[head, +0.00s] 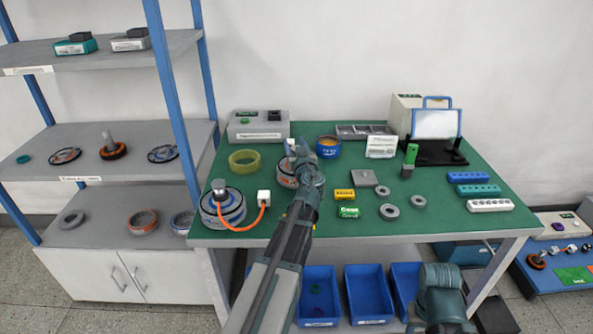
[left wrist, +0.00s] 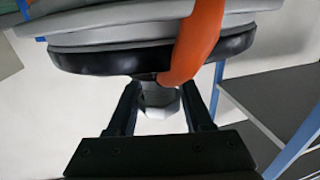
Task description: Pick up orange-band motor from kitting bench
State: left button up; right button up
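A motor with an orange band (head: 286,183) stands on the green-topped kitting bench (head: 350,219), partly hidden behind my left gripper (head: 297,158). In the left wrist view a grey and black motor body (left wrist: 150,40) fills the top, with an orange cable (left wrist: 195,40) in front of it. Its short shaft (left wrist: 160,97) lies between the two fingers of my left gripper (left wrist: 160,92), which stand apart with a narrow gap at each side. A second motor (head: 222,209) with a blue band and orange cable stands at the bench's left front. My right gripper is out of view.
Near the left gripper are a yellow-green ring (head: 244,160), a blue tin (head: 328,147), a white connector (head: 263,197) and yellow and green boxes (head: 347,212). Grey rings (head: 390,211) lie to the right. A shelf rack (head: 100,186) stands at the left, and blue bins (head: 368,294) sit below.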

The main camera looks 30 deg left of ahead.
pick_arm(q)
grip_shut()
jog(key=shift+r, duration=0.1)
dwell(0.3)
notch_tip(320, 180, up, 10)
jog(key=p, duration=1)
